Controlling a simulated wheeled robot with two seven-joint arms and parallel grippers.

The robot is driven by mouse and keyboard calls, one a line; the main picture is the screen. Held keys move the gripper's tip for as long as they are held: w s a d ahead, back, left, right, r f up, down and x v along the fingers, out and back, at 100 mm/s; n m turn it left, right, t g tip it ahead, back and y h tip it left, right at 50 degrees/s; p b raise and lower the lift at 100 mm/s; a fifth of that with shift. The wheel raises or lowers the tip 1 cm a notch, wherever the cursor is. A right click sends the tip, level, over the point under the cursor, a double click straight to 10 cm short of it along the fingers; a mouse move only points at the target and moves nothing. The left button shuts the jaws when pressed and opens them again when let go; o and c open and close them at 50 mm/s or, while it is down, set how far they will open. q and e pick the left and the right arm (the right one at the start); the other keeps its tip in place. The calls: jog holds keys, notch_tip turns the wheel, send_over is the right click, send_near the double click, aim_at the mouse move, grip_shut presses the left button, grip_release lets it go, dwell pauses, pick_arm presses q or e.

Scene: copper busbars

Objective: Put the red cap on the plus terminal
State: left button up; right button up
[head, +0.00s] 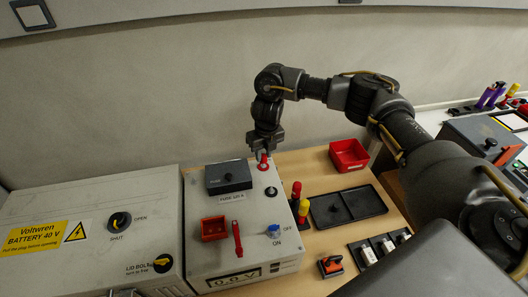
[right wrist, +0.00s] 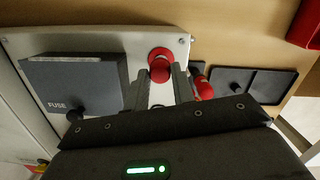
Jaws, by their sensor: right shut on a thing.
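My right gripper (head: 264,146) reaches down over the back right part of the grey panel box (head: 205,267). It is shut on the red cap (head: 262,161), which shows just below the fingers. In the right wrist view the red cap (right wrist: 160,60) sits at the ends of the two fingers (right wrist: 162,84), over the panel's edge area. The plus terminal is hidden under the cap or the fingers; I cannot tell whether the cap is seated on it. A dark round post (head: 271,191) stands on the panel in front of the cap. My left gripper is not in view.
A black fuse box (head: 228,176) stands left of the cap. A red holder (head: 214,229), a red handle (head: 237,238) and a blue knob (head: 273,230) are nearer. Red and yellow tools (head: 303,210), a black tray (head: 348,206) and a red bin (head: 348,154) lie right.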

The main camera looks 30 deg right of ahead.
aim_at(263, 155)
jog(key=shift+f+b, duration=0.45)
jog(key=shift+f, duration=0.6)
jog(key=shift+f, duration=0.2)
jog(key=o, duration=0.9)
notch_tip(263, 155, up, 6)
jog(key=p, duration=0.5)
jog(key=shift+r, duration=0.1)
